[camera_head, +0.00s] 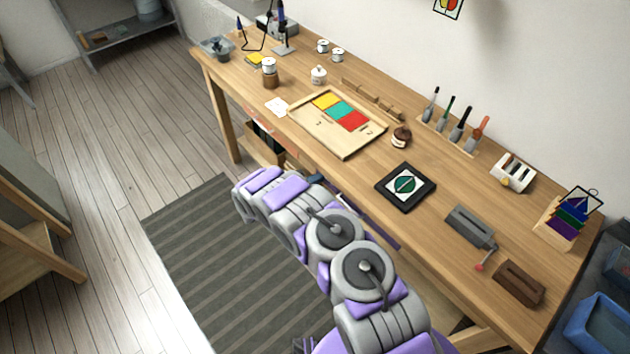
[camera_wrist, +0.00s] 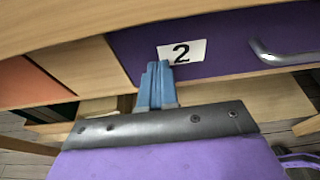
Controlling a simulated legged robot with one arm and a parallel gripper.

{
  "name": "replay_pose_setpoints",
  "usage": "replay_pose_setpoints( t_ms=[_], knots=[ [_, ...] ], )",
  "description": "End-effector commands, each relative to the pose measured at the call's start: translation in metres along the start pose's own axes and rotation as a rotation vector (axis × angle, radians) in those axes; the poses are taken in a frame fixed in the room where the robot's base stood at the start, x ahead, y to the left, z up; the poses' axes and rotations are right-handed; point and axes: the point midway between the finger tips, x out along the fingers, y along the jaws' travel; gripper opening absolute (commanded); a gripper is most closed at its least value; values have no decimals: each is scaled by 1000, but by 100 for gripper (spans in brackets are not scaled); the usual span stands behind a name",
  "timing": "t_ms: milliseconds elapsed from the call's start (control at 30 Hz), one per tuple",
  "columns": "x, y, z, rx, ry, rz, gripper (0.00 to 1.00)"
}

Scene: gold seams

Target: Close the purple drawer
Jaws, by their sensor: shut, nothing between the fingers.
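The purple drawer (camera_wrist: 225,48) shows in the wrist view under the wooden bench top. Its front has a white label with a black 2 (camera_wrist: 182,52) and a curved metal handle (camera_wrist: 285,57) at the right. I cannot tell whether the fingertips touch the face. In the head view a purple strip (camera_head: 380,229) shows below the bench's front edge, partly hidden by my arm. How far out the drawer stands is unclear.
The wooden bench (camera_head: 455,180) carries a tray of coloured tiles (camera_head: 330,145), a dark frame (camera_head: 412,200) and several tools. An orange panel (camera_wrist: 25,80) lies left of the drawer. A striped grey mat (camera_head: 215,260) covers open floor in front.

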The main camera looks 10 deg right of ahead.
Motion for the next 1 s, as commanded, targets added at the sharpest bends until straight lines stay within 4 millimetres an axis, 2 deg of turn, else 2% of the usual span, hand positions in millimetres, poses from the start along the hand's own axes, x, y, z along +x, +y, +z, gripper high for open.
replay_pose_setpoints(
  t_ms=[267, 467, 633, 800, 1000],
  knots=[
    [5, -5, 4, 5, -4, -13, 0],
    [-8, -6, -1, 3, -2, -7, 0],
    [-40, -6, -12, -4, -2, 8, 0],
    [-83, -2, -12, -5, -1, 10, 0],
    [-117, -3, -13, -6, 0, 10, 0]
  ],
)
